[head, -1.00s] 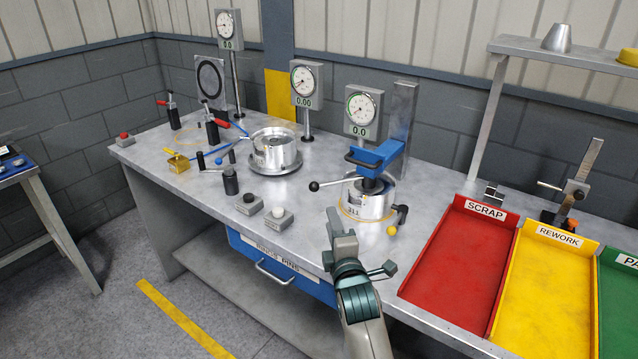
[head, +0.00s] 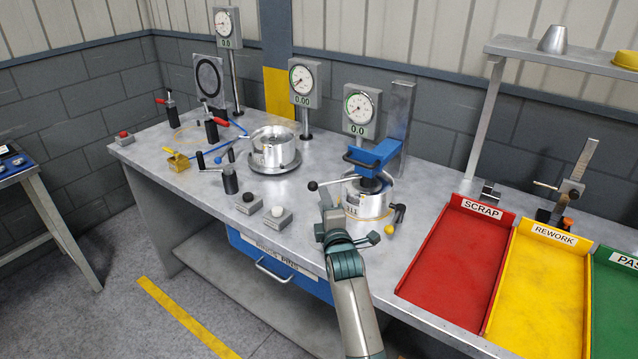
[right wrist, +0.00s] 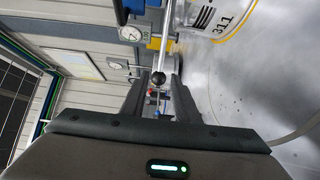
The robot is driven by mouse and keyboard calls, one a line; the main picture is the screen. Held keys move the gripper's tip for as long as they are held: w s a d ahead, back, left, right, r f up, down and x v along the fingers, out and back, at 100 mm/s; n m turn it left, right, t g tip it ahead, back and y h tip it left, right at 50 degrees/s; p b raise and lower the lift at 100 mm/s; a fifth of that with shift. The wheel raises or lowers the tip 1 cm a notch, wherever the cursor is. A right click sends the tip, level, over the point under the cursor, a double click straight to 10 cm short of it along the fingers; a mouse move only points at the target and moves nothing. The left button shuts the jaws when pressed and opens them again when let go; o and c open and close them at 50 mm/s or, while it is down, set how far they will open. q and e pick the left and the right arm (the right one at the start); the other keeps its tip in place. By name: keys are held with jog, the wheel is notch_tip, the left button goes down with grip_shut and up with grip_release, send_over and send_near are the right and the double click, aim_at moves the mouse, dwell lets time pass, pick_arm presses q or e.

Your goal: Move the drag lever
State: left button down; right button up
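The drag lever (head: 330,182) is a thin metal rod with a black ball knob (head: 313,186) at its left end. It sticks out from the blue-topped fixture (head: 374,155) over a silver cylinder marked 311 (head: 366,201). My right gripper (head: 327,194) is just in front of and to the right of the knob. In the right wrist view the knob (right wrist: 158,78) shows between the two spread fingers (right wrist: 159,98), near their tips. The fingers look open, and I cannot tell whether they touch the lever. My left gripper is not in view.
Red scrap tray (head: 455,265), yellow rework tray (head: 537,288) and a green tray (head: 617,305) stand at the right. A second silver part (head: 274,148), small button boxes (head: 277,217) and dial gauges (head: 361,107) are on the bench. The bench front between them is mostly clear.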

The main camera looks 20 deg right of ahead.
jog(key=w, duration=0.2)
jog(key=w+p, duration=0.1)
jog(key=w, duration=0.2)
jog(key=w+d, duration=0.1)
jog(key=w, duration=0.2)
jog(key=shift+f, duration=0.1)
jog(key=shift+c, duration=0.7)
grip_shut()
